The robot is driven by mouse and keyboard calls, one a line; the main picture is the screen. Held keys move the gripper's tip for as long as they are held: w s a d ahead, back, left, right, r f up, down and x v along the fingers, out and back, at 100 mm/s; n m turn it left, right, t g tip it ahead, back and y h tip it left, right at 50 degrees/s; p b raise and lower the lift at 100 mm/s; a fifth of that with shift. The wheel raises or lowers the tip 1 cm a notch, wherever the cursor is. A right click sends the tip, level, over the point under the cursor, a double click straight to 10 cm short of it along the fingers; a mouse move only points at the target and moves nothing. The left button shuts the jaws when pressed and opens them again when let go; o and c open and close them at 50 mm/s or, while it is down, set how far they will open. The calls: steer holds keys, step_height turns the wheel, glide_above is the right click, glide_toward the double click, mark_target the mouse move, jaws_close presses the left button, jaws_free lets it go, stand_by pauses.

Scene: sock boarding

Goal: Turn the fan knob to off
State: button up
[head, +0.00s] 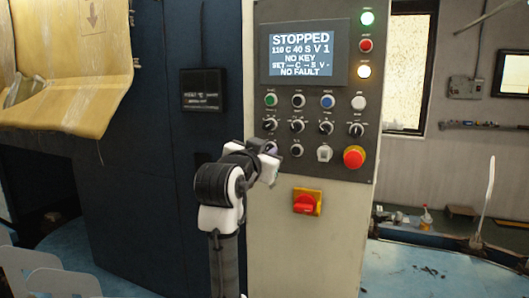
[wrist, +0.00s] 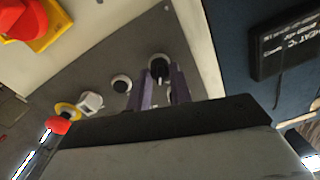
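The control panel (head: 345,100) carries several black knobs; their labels are too small to read, so I cannot tell which is the fan knob. My gripper (head: 270,156) is at the panel's lower left and hides the left end of the lowest row of controls. In the wrist view, my gripper's two purple fingers (wrist: 160,78) are apart. A round black knob (wrist: 158,67) with a pale rim lies at their tips, between them; contact cannot be told. Another knob (wrist: 121,83) is just left of the fingers, also visible in the head view (head: 297,150).
A red emergency button (head: 354,157) and a white switch (head: 324,153) are right of my gripper. A red-yellow rotary switch (head: 306,201) is below. The display (head: 305,54) reads STOPPED. A black box (head: 203,90) is on the dark blue wall to the left.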

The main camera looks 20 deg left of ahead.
jaws_close()
steer(key=n, duration=1.1)
steer(key=shift+a+n+h, duration=0.1)
steer(key=shift+n+h, duration=0.2)
steer(key=shift+h, duration=0.1)
stand_by(0.4)
steer(key=o, duration=0.6)
jaws_free()
steer(key=shift+o, duration=0.2)
